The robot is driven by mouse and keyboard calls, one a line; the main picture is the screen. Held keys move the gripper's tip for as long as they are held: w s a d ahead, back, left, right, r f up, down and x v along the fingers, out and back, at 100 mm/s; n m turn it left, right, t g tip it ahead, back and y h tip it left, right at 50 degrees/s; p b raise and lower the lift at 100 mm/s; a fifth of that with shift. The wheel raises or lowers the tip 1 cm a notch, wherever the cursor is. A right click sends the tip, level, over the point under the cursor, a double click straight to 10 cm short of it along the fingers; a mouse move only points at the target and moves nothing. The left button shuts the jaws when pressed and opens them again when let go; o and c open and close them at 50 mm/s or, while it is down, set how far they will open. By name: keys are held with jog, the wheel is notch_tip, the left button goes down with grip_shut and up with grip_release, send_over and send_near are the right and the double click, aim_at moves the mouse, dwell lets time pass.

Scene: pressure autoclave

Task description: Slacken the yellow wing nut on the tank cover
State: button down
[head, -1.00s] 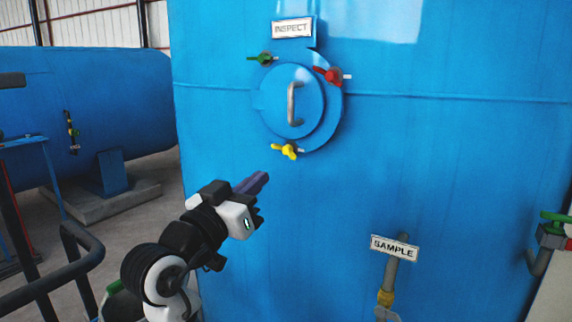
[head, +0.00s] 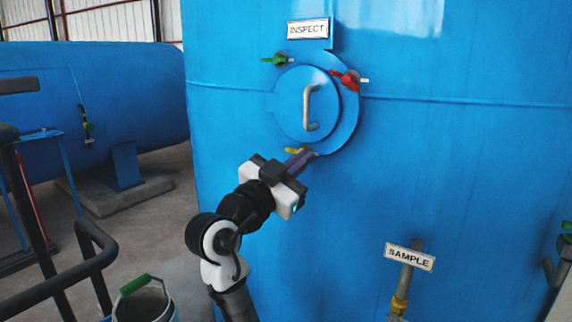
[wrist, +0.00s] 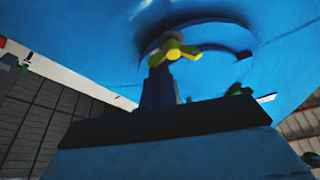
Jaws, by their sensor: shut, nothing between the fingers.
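The round blue tank cover (head: 285,100) with a grey handle is on the big blue tank's wall. The yellow wing nut (head: 292,150) is at its lower edge, mostly hidden behind my gripper (head: 303,157) in the head view. My gripper is shut with nothing between the fingers. Its tips are close to the nut; whether they touch it I cannot tell.
A green wing nut (head: 279,59) and a red wing nut (head: 346,78) are on the cover's upper edge. A SAMPLE sign (head: 410,257) and pipe are at lower right. A bucket (head: 143,303) and dark railing (head: 60,279) are at lower left.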

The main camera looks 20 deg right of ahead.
jog(key=shift+w+d+r, duration=0.1)
jog(key=shift+w+d, duration=0.15)
jog(key=shift+d, duration=0.15)
jog(key=shift+a+f+m+b, duration=0.15)
jog(key=shift+f+m+b, duration=0.35)
jog(key=shift+b, duration=0.55)
jog(key=shift+w+f+m+g+b, duration=0.15)
jog(key=shift+m+g+b, duration=0.45)
jog(key=shift+m+b, duration=0.3)
